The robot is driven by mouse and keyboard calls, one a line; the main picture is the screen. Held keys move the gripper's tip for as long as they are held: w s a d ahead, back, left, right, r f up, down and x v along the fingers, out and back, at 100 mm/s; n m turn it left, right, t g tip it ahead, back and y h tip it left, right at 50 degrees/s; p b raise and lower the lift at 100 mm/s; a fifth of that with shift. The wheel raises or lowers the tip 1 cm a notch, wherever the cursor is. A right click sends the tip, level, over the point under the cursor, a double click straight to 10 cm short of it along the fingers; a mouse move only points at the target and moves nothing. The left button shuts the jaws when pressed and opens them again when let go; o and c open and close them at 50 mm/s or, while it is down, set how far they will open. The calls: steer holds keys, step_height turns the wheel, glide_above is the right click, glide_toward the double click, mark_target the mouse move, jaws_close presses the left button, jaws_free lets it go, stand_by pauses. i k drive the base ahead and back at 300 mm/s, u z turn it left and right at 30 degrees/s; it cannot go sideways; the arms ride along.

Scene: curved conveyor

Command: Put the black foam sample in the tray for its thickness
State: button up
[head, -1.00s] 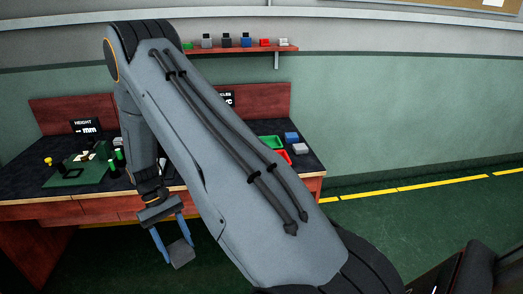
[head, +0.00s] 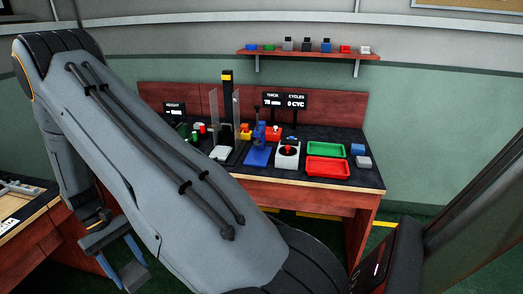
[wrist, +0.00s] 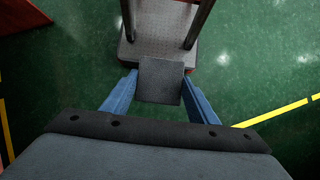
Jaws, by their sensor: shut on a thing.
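My gripper (head: 128,268) is at the lower left of the head view, away from the bench. Its blue fingers are shut on a dark grey-black block, the foam sample (wrist: 161,82), which also shows in the head view (head: 135,277). In the wrist view the sample sits between the fingertips, above the floor. A green tray (head: 327,149) and a red tray (head: 328,168) lie on the right part of the bench, the red one in front. Both look empty. A THICK display (head: 271,102) stands behind the instruments; its number is too small to read surely.
The bench (head: 290,185) carries a blue press (head: 260,150), a joystick box (head: 287,153) and blue and grey blocks right of the trays. Another bench (head: 25,215) is at the left. A grey plate with posts (wrist: 150,45) is beyond the sample in the wrist view.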

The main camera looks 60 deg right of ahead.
mark_target(325, 153)
steer(key=u, duration=0.05)
steer(key=i, duration=1.05)
steer(key=z, duration=2.35)
